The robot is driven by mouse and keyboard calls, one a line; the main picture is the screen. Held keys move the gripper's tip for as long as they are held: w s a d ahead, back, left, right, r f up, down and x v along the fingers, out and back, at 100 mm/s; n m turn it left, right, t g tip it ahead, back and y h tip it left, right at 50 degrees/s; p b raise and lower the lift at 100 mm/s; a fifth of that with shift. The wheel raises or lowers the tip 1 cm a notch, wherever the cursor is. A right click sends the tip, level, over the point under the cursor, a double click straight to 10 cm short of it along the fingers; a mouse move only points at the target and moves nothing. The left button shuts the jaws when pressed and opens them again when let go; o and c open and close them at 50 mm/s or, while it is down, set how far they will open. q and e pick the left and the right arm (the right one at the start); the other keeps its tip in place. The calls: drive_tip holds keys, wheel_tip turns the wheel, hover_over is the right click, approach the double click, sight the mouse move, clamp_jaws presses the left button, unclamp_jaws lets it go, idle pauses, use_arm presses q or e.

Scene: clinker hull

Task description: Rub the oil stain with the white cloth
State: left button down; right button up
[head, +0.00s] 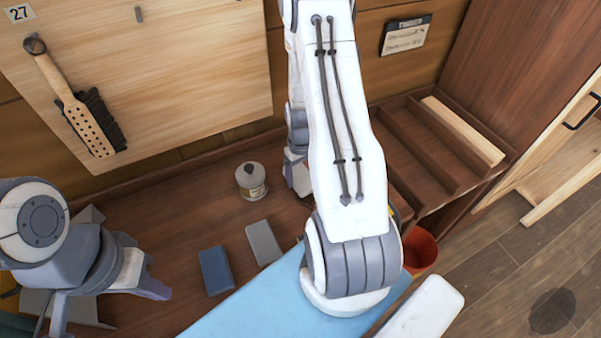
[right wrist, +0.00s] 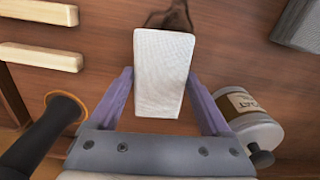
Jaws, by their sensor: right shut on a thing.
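The white cloth (right wrist: 163,75) is a pale folded block between the two purple fingers of my right gripper (right wrist: 160,82), which is shut on it. A dark brown oil stain (right wrist: 178,14) shows on the wooden bench just past the cloth's far end in the right wrist view. The cloth covers part of that area, so I cannot tell whether it touches the stain. My left gripper (head: 105,302) is open and empty at the left.
A jar with a dark cap (head: 251,181) stands on the bench; in the right wrist view a labelled jar (right wrist: 250,118) is close beside the right finger. Blue (head: 215,270) and grey (head: 263,243) blocks lie nearby. A slotted rack (head: 435,150) and orange bucket (head: 420,250) are right.

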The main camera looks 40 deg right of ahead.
drive_tip(key=shift+f+b, duration=0.75)
drive_tip(key=shift+f, duration=0.3)
idle(0.5)
